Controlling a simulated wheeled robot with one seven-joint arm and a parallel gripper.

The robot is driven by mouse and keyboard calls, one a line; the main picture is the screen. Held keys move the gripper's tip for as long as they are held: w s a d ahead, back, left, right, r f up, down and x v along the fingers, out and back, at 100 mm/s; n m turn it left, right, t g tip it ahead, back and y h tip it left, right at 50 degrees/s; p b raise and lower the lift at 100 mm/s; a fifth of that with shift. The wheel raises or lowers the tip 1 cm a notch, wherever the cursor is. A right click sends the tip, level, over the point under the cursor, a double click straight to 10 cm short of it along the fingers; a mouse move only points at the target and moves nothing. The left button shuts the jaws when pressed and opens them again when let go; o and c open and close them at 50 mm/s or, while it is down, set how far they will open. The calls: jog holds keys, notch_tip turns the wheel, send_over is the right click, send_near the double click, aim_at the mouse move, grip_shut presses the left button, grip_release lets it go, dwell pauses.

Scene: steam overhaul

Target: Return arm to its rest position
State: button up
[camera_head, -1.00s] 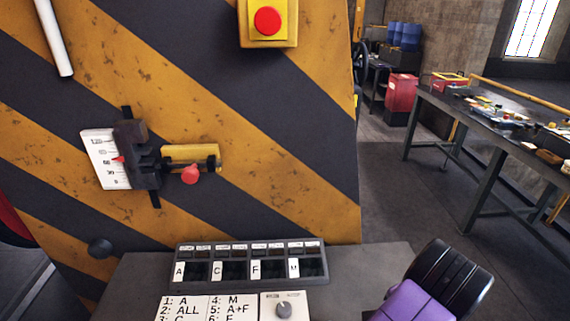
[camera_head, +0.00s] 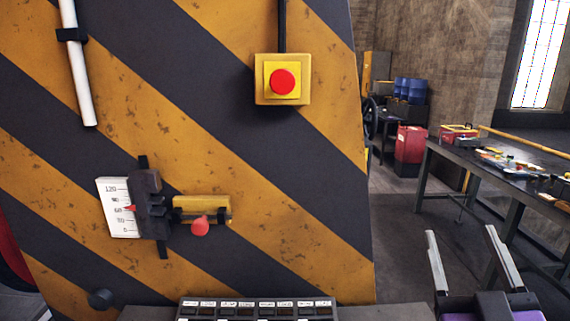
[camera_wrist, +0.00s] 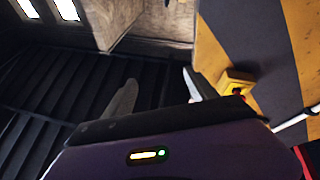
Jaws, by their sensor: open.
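My gripper (camera_head: 465,262) shows at the lower right of the head view, its two grey fingers upright and well apart, with nothing between them. It stands to the right of the striped panel, in front of the workbench. In the wrist view my gripper (camera_wrist: 158,92) is also open and empty, above its purple body. The yellow box with the red button (camera_wrist: 236,86) shows beyond its right finger there.
The striped panel (camera_head: 200,120) carries the red button (camera_head: 282,82), a gauge slider (camera_head: 148,205) and a red-knobbed lever (camera_head: 200,228). A labelled switch console (camera_head: 257,308) lies below. A workbench (camera_head: 500,165) with clutter stands right. A red bin (camera_head: 410,145) stands behind it.

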jog(key=s+a+f+n+g+y, duration=0.1)
jog(key=s+a+f+n+y, duration=0.25)
jog(key=s+f, duration=0.35)
jog(key=s+a+f+n+g+y, duration=0.1)
jog(key=s+a+f+n+y, duration=0.2)
jog(key=s+f, duration=0.4)
jog(key=s+f+m+g+h, duration=0.1)
jog(key=s+f+m+g, duration=0.1)
jog(key=s+f, duration=0.4)
jog(key=s+f+m+g+h+b, duration=0.1)
jog(key=s+f+m+g, duration=0.2)
jog(key=s, duration=1.1)
notch_tip(320, 180, down, 5)
jog(key=shift+r+m+h, duration=0.2)
jog(key=shift+m+h, duration=0.15)
jog(key=shift+m, duration=0.9)
